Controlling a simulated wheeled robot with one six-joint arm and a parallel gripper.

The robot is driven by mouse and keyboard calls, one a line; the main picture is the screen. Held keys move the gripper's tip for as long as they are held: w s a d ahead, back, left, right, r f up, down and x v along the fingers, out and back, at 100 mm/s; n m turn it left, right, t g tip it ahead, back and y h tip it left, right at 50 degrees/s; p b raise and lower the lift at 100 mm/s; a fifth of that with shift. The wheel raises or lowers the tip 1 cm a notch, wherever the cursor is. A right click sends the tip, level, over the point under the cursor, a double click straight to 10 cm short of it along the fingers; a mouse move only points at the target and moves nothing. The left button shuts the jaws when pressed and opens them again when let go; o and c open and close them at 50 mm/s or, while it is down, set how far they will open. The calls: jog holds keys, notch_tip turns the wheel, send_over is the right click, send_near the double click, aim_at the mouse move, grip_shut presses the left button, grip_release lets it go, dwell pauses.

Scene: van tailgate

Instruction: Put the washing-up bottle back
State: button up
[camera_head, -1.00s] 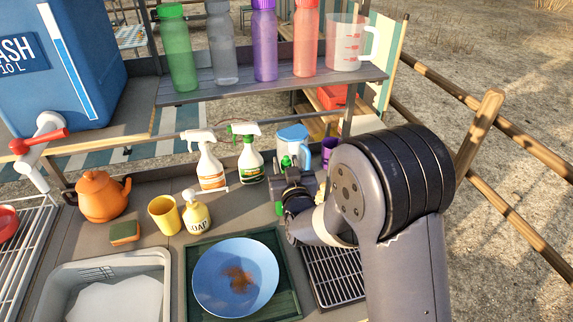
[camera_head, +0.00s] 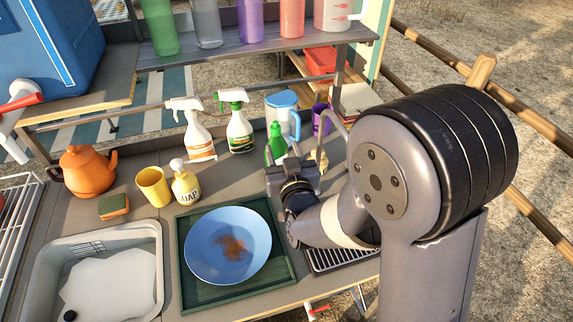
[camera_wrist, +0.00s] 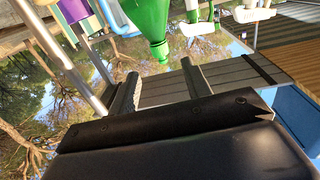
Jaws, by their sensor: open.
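The green washing-up bottle (camera_head: 277,141) stands upright at the back of the counter, behind my gripper, its lower part hidden by it. In the wrist view, which looks upside down, the bottle (camera_wrist: 150,18) shows with its narrowing end just past the fingertips. My gripper (camera_wrist: 160,72) is open, with nothing between its fingers.
A blue-lidded jug (camera_head: 283,108), a purple cup (camera_head: 321,121) and two spray bottles (camera_head: 238,131) (camera_head: 199,138) stand close around the bottle. A blue plate (camera_head: 228,246), soap dispenser (camera_head: 186,187) and yellow cup (camera_head: 154,187) are nearer. A shelf (camera_head: 190,57) hangs above.

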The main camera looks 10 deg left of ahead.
jog(key=shift+v, duration=1.6)
